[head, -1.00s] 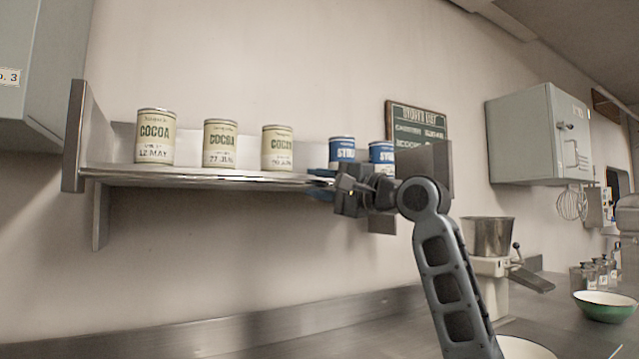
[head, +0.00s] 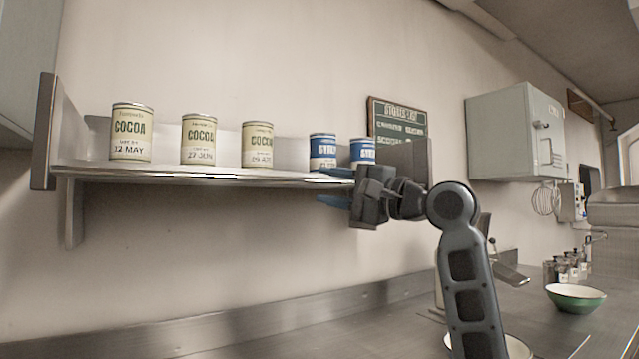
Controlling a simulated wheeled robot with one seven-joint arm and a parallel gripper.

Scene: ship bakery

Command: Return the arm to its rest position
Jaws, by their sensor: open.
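My gripper (head: 328,187) is at the end of my raised arm, in front of the right part of the metal wall shelf (head: 200,176). Its blue-tipped fingers are apart, with nothing between them. On the shelf stand three cream cocoa cans: one marked 12 May (head: 131,132), one marked 27 June (head: 198,139) and a third (head: 257,145) whose date starts with 09. Two blue-and-white cans stand to their right, the nearer one (head: 322,151) and the other (head: 363,151) just above my gripper. My gripper and arm hide part of the shelf's right end.
A green-and-white bowl (head: 576,298) and small jars (head: 565,267) stand on the counter (head: 385,328) at right. Another pale bowl (head: 517,347) is partly behind my arm. A grey wall cabinet (head: 505,135) and a dark notice board (head: 397,120) hang on the wall. The space below the shelf is clear.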

